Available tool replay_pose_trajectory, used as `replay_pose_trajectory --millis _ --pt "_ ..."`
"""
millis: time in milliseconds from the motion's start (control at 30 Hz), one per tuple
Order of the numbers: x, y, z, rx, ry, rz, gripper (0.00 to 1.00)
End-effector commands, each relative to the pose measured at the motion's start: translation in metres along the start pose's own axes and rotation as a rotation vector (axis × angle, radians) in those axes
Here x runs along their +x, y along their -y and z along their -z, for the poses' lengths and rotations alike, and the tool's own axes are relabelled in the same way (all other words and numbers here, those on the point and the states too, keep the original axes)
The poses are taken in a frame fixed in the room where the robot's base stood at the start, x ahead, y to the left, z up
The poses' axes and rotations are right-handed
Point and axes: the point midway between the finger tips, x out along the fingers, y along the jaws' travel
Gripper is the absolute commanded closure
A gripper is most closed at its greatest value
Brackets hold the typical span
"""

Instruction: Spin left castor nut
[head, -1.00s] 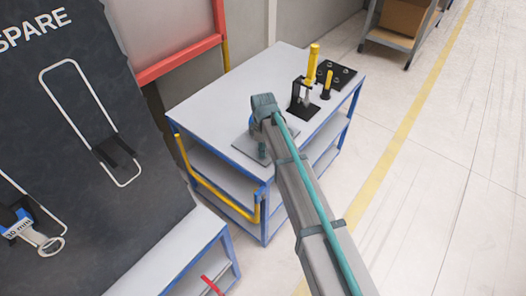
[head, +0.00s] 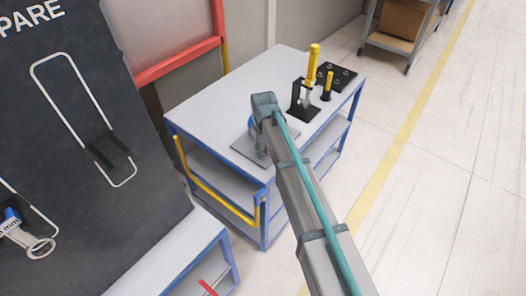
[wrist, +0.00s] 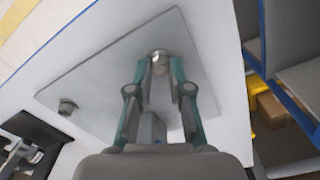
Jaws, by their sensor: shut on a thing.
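A flat grey plate (wrist: 110,75) lies on the top of the blue-framed cart (head: 205,100). It also shows in the head view (head: 240,150), partly hidden by my arm. In the wrist view a round metal castor nut (wrist: 160,56) stands near one end of the plate, between the tips of my gripper (wrist: 160,68). My gripper is shut on this nut, one teal finger on each side. A second metal nut (wrist: 68,106) stands apart near the plate's other end. In the head view my gripper (head: 262,153) points down at the plate, and the held nut is hidden.
A black stand with a yellow-handled tool (head: 303,105) and a black plate with several studs (head: 337,76) occupy the cart's far right. A yellow rail (head: 220,195) runs along its near side. A dark tool board (head: 80,110) stands left. The cart's back-left top is clear.

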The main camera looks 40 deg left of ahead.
Motion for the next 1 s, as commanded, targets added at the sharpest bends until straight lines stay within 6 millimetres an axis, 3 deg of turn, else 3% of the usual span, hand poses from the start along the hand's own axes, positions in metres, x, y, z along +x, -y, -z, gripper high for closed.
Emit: replay_pose_trajectory --millis 1000 --pt "-0.0024 -0.0035 0.0007 0.926 -0.006 0.002 1.0"
